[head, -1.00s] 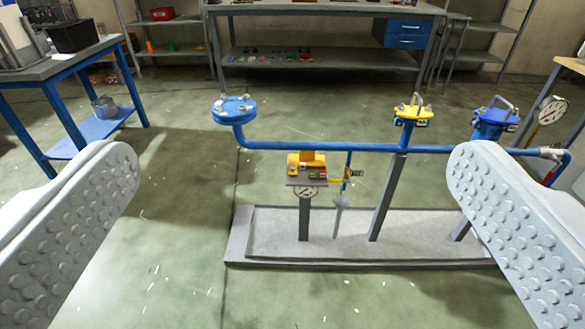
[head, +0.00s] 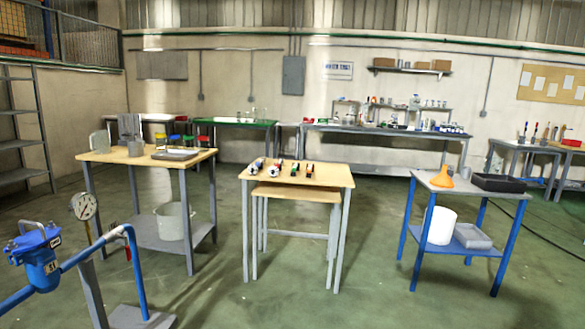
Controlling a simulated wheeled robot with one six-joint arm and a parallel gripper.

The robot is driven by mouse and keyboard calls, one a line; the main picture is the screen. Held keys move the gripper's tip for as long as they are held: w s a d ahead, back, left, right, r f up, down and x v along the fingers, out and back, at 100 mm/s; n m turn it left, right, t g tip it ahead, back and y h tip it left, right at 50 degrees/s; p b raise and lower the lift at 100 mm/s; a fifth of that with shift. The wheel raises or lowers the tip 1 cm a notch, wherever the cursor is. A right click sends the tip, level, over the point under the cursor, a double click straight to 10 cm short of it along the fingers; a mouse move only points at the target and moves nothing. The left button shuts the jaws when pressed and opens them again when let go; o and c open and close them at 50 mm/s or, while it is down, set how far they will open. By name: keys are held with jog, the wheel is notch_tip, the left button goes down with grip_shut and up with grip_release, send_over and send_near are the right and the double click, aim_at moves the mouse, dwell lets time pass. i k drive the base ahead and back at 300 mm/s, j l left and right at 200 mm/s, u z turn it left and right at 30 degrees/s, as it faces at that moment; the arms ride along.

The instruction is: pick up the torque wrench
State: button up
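I cannot make out a torque wrench for certain. Several small tool-like objects (head: 275,168) with red, blue and dark parts lie in a row on a light wooden table (head: 325,179) in the middle of the view. They are too small to tell apart. My gripper does not show in the present view.
A pipe rig with a blue valve (head: 38,262) and a round gauge (head: 83,206) stands at the near left. A wooden-topped table (head: 110,156) is behind it. A blue-legged table (head: 425,180) with an orange funnel (head: 442,176) stands right. Green floor between them is clear.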

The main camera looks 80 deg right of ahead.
aim_at(263, 159)
jog(key=z, duration=2)
jog(key=i+j, duration=0.1)
jog(key=i, duration=1.7)
jog(key=i+j, duration=0.15)
jog(key=i, duration=0.75)
jog(key=i+z, duration=0.1)
jog(key=i, duration=0.85)
